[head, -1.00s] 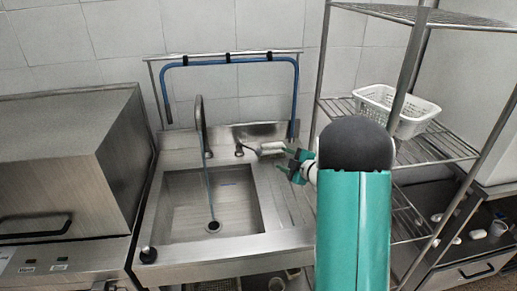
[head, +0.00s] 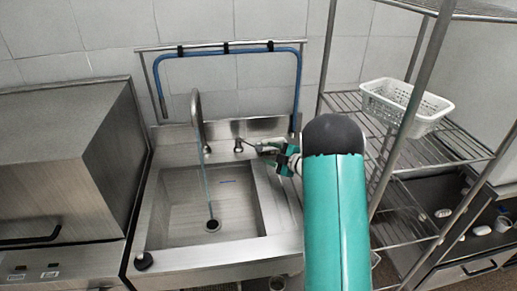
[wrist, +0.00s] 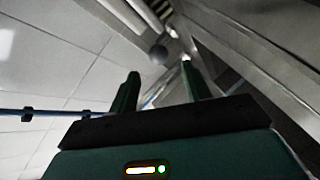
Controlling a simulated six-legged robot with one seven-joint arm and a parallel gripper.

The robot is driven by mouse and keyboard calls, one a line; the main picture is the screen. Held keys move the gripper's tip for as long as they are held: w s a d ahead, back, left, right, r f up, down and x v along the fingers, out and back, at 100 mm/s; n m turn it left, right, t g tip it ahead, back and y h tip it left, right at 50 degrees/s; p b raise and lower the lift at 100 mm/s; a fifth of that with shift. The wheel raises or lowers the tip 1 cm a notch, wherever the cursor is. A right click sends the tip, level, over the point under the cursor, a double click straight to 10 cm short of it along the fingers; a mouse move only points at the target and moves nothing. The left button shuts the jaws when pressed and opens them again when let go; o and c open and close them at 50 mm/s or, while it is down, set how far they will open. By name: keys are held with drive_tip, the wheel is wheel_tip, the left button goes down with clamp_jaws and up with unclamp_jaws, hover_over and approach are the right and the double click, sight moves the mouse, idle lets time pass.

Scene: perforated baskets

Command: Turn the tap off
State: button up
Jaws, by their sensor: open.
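The tap's curved spout (head: 197,112) rises at the back of the steel sink, and a thin stream of water (head: 207,185) falls from it to the drain. The tap's handle (head: 240,146) stands on the back ledge, right of the spout. My gripper (head: 266,150) is just right of the handle, at about its height. In the wrist view my gripper (wrist: 160,78) is open, with its two fingers apart. A blurred dark round knob (wrist: 158,52) shows beyond the fingertips, between them. I cannot tell whether any finger touches the handle.
A blue hose (head: 228,58) hangs on a rail behind the sink. A metal rack (head: 345,103) with a white perforated basket (head: 405,108) stands close on the right. A steel box-shaped appliance (head: 55,165) stands left. The sink basin (head: 180,205) is otherwise clear.

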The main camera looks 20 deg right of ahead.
sight(261, 150)
drive_tip(key=x, duration=0.7)
drive_tip(key=shift+w, duration=0.2)
clamp_jaws()
